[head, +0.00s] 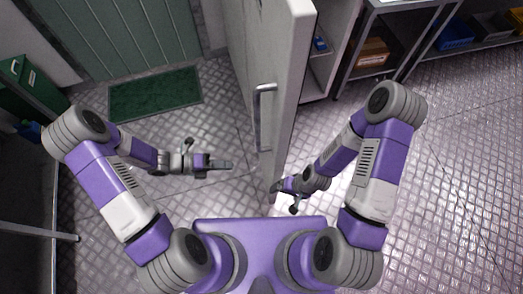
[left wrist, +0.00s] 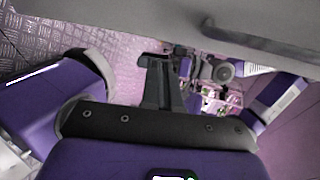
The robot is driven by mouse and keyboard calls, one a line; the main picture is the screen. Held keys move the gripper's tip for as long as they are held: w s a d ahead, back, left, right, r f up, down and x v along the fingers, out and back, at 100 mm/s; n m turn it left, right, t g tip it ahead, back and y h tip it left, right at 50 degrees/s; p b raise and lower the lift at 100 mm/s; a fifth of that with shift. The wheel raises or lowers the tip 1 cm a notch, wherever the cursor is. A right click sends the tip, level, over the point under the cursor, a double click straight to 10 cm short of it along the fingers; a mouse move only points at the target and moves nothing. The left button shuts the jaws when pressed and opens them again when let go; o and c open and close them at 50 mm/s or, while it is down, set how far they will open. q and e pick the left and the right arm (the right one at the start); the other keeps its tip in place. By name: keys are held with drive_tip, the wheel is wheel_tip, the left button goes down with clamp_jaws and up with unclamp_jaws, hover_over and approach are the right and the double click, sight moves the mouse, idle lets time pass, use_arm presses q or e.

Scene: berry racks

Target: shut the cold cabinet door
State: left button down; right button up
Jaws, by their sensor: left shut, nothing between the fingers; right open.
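The cold cabinet door (head: 287,75) is a tall pale panel standing wide open, with its edge toward me between my two arms. Its bar handle (head: 263,118) is on the left face. The cabinet (head: 322,68) shows its open inside to the right of the door. My left gripper (head: 228,165) is shut and empty, left of the door and a little below the handle, apart from it. In the left wrist view, the door (left wrist: 240,42) and handle (left wrist: 270,38) cross the top. My right gripper (head: 278,188) is open, right of the door by its lower near edge; whether it touches is unclear.
A metal rack (head: 385,18) with a cardboard box (head: 373,52) stands right of the cabinet. A blue bin (head: 455,33) sits on a shelf at far right. A green mat (head: 155,94) lies at left. The textured floor at right is clear.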

use_arm(q)
drive_tip(key=w+d+n+b, duration=0.1)
drive_tip(key=w+d+b, duration=0.1)
drive_tip(key=d, duration=0.4)
drive_tip(key=w+d+f+n+t+b, duration=0.1)
drive_tip(key=w+d+b, duration=0.1)
drive_tip(key=d, duration=0.4)
drive_tip(key=shift+d+f+h+b, duration=0.2)
drive_tip(key=shift+d+h+b, duration=0.15)
drive_tip(key=shift+b, duration=0.1)
drive_tip(key=shift+d, duration=0.1)
